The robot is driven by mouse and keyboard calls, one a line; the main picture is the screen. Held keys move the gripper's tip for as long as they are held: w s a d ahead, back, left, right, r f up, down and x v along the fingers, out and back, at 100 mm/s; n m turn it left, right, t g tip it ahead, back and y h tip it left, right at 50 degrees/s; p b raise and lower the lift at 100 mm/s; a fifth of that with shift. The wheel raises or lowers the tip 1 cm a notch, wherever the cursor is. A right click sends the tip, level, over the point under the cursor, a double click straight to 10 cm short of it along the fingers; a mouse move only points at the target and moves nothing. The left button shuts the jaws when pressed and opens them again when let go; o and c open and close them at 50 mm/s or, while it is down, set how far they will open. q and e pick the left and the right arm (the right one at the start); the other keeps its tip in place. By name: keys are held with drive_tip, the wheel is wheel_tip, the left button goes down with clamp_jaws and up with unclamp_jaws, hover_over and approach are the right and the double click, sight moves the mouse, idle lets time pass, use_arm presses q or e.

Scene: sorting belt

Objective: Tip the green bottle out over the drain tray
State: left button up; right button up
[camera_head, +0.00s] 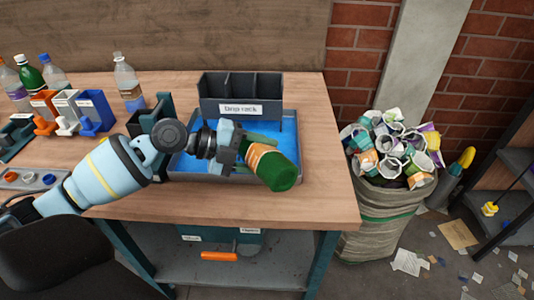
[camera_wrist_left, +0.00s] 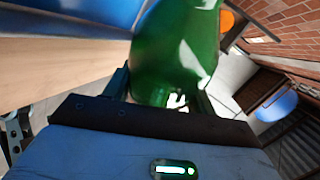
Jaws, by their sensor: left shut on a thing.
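My left gripper (camera_head: 243,150) is shut on the green bottle (camera_head: 284,174), which has an orange and white label. The bottle is tilted, with its broad green end pointing down and right toward the front of the bench. It hangs over the right front part of the drain tray (camera_head: 297,124), a grey-rimmed tray with a blue inside. In the left wrist view the bottle (camera_wrist_left: 178,45) stands large between the fingers. The bottle's mouth is hidden, and I cannot see any liquid. My right gripper is not in view.
A dark rack labelled "Drip rack" (camera_head: 240,90) stands behind the tray. Several other bottles and orange, white and blue holders (camera_head: 95,112) are at the left. A full sack (camera_head: 385,215) stands right of the bench. The bench's right end (camera_head: 335,200) is clear.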

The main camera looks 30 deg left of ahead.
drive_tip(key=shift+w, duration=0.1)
